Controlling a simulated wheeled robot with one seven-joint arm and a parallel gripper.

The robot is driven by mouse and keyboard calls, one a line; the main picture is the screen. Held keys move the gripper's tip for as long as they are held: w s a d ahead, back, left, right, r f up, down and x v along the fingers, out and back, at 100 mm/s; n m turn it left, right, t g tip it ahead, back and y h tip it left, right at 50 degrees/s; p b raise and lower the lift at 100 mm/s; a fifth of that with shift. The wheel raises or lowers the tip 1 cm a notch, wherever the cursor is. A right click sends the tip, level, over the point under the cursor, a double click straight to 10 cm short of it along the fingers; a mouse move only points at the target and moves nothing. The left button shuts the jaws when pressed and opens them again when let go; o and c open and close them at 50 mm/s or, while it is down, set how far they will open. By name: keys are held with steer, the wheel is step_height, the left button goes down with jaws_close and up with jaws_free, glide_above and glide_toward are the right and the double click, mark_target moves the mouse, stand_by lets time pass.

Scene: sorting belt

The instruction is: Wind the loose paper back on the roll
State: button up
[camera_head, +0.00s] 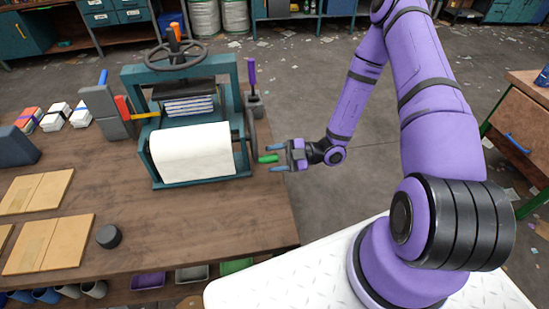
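The white paper (192,154) hangs in a smooth sheet at the front of a teal press-like machine (226,74) on the wooden table. Its lower edge reaches the machine's front base, and the roll's core is hidden. A green crank handle (267,158) sticks out to the right of the machine, beside a dark wheel (251,127). My gripper (277,158) is at the table's right edge, pointing left. Its two fingers are apart, one behind and one in front of the handle's line, with the handle's end at the opening. I see no finger touching the handle.
A black round puck (109,236) and tan boards (50,243) lie at the table's front left. A purple-handled lever (252,76) stands at the machine's right. Card stacks (54,117) lie at the left. The tabletop in front of the machine is clear.

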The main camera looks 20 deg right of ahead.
steer(key=v, duration=1)
steer(key=shift+d, duration=0.4)
